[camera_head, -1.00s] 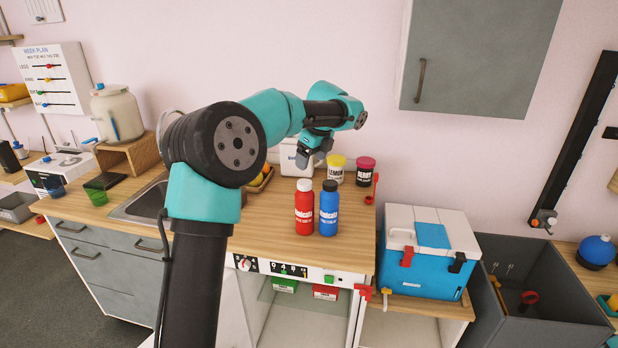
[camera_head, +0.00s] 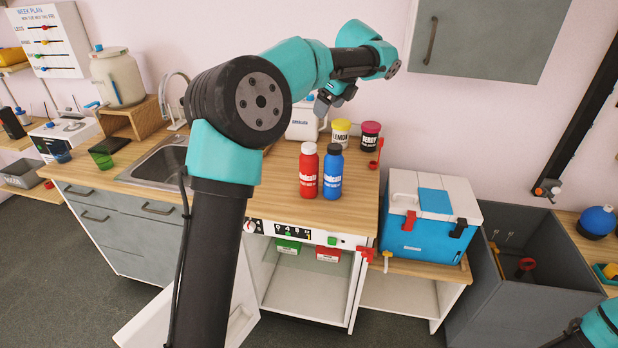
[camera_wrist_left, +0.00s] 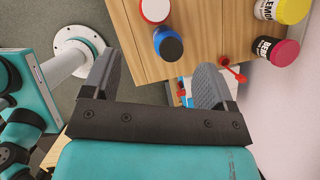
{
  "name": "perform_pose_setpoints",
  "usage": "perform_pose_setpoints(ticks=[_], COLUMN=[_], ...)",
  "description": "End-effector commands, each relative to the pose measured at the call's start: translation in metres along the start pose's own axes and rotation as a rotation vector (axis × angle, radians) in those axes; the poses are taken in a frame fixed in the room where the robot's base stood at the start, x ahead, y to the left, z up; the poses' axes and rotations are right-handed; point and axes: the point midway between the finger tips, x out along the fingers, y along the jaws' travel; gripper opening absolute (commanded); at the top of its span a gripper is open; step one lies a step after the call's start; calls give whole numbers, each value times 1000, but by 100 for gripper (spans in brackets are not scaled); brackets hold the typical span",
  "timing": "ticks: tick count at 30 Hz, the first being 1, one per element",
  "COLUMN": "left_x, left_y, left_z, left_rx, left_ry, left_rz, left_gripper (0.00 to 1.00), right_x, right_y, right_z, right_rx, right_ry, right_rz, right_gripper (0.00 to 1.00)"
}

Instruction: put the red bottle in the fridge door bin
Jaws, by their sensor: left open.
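The red bottle (camera_head: 308,172) with a white cap stands upright on the wooden counter, beside a blue bottle (camera_head: 332,174) with a black cap. My left gripper (camera_head: 322,106) is open and empty, above and behind the bottles. In the left wrist view, its fingers (camera_wrist_left: 158,76) are spread apart; the red bottle's white cap (camera_wrist_left: 155,10) and the blue bottle (camera_wrist_left: 166,42) show beyond them. A white open compartment (camera_head: 305,292) is under the counter. A white panel (camera_head: 140,325) sticks out low at its left, partly behind my left arm. I cannot make out a door bin.
Lemon (camera_head: 340,133) and berry (camera_head: 370,136) jars and a white jug (camera_head: 300,124) stand behind the bottles. A blue cooler (camera_head: 425,232) is to the right, beside a grey bin (camera_head: 530,270). The counter in front of the bottles is clear.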

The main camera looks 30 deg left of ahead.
Motion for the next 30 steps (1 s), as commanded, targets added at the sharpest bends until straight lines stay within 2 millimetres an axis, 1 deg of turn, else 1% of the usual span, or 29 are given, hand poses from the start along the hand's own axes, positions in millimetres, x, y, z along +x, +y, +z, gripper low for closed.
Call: perform_pose_setpoints(ticks=[12,18,22,30], left_x=[71,101,109,110], left_y=[1,1,1,1], left_z=[1,0,0,0], left_rx=[-1,0,0,0], left_ry=[0,0,0,0], left_rz=[3,2,0,-1], left_gripper=[79,79,79,79], right_x=[0,0,0,0], right_y=[0,0,0,0], right_z=[0,0,0,0], right_rx=[0,0,0,0], right_ry=[0,0,0,0], right_rz=[0,0,0,0], right_gripper=[0,0,0,0])
